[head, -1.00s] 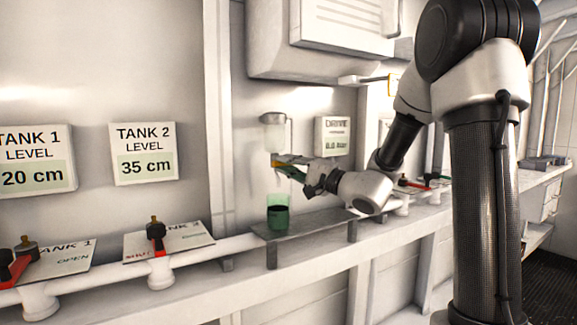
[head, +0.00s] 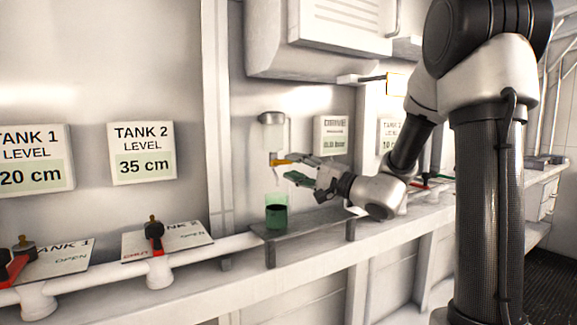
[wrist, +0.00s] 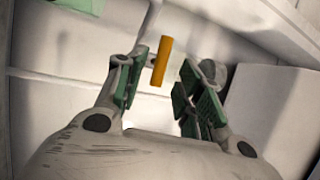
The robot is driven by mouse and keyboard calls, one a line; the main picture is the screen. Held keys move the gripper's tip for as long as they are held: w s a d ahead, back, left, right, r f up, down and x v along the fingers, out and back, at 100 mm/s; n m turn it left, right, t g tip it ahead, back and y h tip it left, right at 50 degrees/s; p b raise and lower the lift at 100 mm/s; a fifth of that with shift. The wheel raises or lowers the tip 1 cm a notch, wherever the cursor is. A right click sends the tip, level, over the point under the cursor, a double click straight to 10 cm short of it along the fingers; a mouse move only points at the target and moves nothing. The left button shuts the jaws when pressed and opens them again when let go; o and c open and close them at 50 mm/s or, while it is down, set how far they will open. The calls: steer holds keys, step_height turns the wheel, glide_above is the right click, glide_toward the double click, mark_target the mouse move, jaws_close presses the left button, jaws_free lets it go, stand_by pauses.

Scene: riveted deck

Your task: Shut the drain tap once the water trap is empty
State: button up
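The water trap (head: 272,135) hangs on the wall with a pale bowl; I see no clear water level in it. Below it is the drain tap, whose yellow-orange handle (head: 283,161) points sideways to the right. A thin pale spout or trickle shows beneath; I cannot tell which. A green see-through cup (head: 276,213) stands under it with dark liquid in its lower part. My gripper (head: 298,180) is open and empty, just below and right of the handle. In the wrist view, the handle (wrist: 161,61) shows beyond the gap between the green finger pads, apparently untouched.
The cup stands on a grey shelf (head: 310,222) above a pipe. Red-handled valves (head: 155,235) and level signs (head: 142,153) are at left. A small wall sign (head: 332,135) is right of the trap. A cabinet (head: 330,45) overhangs above.

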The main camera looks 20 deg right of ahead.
steer(key=shift+v, duration=2.3)
steer(key=s+a+f+n+g+y, duration=0.1)
steer(key=s+a+f+n+g, duration=0.3)
steer(key=s+a+g, duration=0.55)
steer(key=s+d+f+n+g+h, duration=0.25)
steer(key=s+f, duration=0.35)
steer(key=s, duration=0.6)
steer(key=s+d+n+h, duration=0.1)
steer(key=s+d+h, duration=0.2)
steer(key=d+h, duration=0.2)
steer(key=s+d+n+h, duration=0.2)
steer(key=d+h, duration=0.4)
steer(key=d, duration=0.5)
steer(key=shift+s+f, duration=0.15)
steer(key=shift+s, duration=0.4)
